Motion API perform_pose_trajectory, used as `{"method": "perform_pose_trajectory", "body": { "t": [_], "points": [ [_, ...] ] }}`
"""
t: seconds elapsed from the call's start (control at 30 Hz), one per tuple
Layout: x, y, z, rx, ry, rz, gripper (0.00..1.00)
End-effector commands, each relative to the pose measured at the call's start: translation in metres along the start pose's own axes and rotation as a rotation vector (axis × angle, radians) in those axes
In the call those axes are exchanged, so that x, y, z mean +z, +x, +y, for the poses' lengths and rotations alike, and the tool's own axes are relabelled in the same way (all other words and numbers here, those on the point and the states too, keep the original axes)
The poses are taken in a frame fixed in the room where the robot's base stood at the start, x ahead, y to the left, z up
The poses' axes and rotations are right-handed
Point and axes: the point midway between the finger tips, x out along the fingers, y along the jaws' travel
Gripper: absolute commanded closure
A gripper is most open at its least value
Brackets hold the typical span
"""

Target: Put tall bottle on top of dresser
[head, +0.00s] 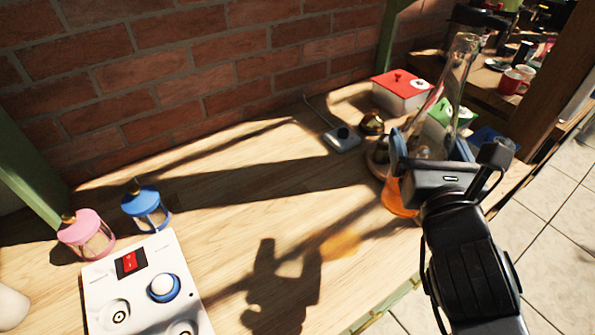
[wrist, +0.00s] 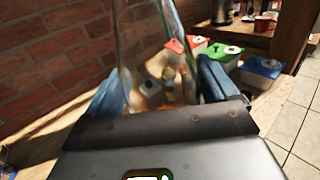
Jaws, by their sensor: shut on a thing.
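The tall bottle (head: 460,65) is clear glass with a long neck and orange at its base. My gripper (head: 430,152) is shut around its body, with a blue finger on each side. In the wrist view the bottle (wrist: 143,40) stands between the two blue fingers (wrist: 162,92). Its base is partly hidden behind my gripper, and I cannot tell for certain whether it touches the table (head: 240,215). A wooden piece of furniture (head: 545,85) at the far right, possibly the dresser, holds red mugs and dark items.
Pink (head: 85,233) and blue (head: 147,208) lanterns and a white panel (head: 148,290) are at left. The table's middle is clear; a brick wall (head: 200,60) backs it.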

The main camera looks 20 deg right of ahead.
Motion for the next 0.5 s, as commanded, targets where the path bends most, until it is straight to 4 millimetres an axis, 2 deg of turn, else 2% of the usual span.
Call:
{"method": "perform_pose_trajectory", "body": {
  "t": [0.5],
  "points": [
    [-0.054,0.043,0.08,0.003,0.001,-0.004,0.78]
  ]
}}
